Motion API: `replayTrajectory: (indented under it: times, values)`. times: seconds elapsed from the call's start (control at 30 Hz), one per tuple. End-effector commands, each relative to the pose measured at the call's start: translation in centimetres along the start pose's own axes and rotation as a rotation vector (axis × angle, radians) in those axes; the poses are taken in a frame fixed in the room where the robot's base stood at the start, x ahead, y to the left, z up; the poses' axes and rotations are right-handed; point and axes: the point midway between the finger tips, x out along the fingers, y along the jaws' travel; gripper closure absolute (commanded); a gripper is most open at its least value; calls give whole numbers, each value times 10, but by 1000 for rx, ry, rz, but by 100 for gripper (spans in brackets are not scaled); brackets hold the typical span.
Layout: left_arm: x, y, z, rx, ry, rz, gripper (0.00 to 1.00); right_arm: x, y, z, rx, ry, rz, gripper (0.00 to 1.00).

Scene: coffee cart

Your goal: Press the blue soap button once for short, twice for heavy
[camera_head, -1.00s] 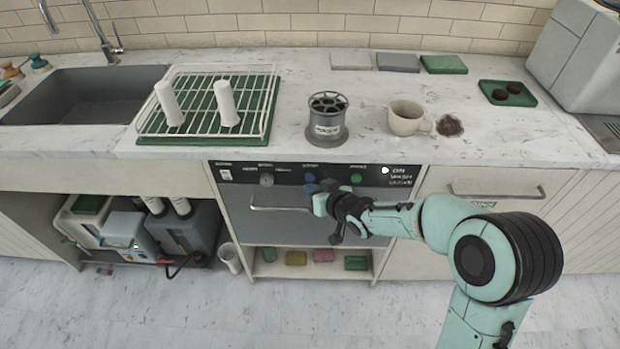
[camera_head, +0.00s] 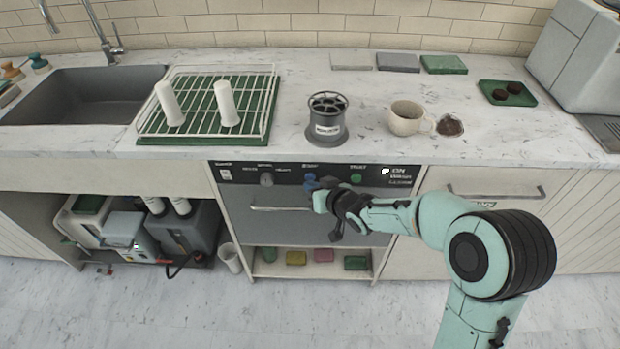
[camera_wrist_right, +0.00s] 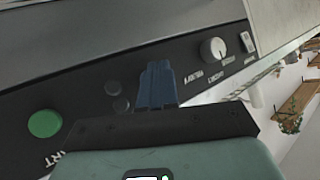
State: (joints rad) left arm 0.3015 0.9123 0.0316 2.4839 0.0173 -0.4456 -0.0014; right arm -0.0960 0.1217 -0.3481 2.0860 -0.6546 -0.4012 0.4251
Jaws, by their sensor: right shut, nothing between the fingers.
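The dishwasher's dark control panel (camera_head: 225,174) runs under the counter edge. Blue shapes (camera_head: 311,183) show at its middle; I cannot separate the blue button from my fingertips there. My right gripper (camera_wrist_right: 157,84) has its blue fingers together, empty, and points at the panel between a light round knob (camera_wrist_right: 213,50) and two small dark round buttons (camera_wrist_right: 116,96). The fingers cover the panel behind them, so contact with the blue button cannot be told. A green button (camera_wrist_right: 45,123) is at the left in the wrist view. My left gripper is not in view.
The dishwasher handle (camera_head: 278,208) lies just below the panel. On the counter stand a dish rack (camera_head: 150,131), a grey canister (camera_head: 327,128) and a beige mug (camera_head: 405,119). Coloured sponges (camera_head: 296,258) lie on the shelf below. The floor in front is clear.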

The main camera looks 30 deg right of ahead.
Motion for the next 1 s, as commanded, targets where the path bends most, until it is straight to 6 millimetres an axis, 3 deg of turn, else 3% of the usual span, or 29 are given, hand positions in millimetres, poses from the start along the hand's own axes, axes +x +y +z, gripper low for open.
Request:
replayTrajectory:
  times: [1.0]
  values:
    - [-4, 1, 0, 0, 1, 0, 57, 6, 5, -5, 0, 2, 0, 100]
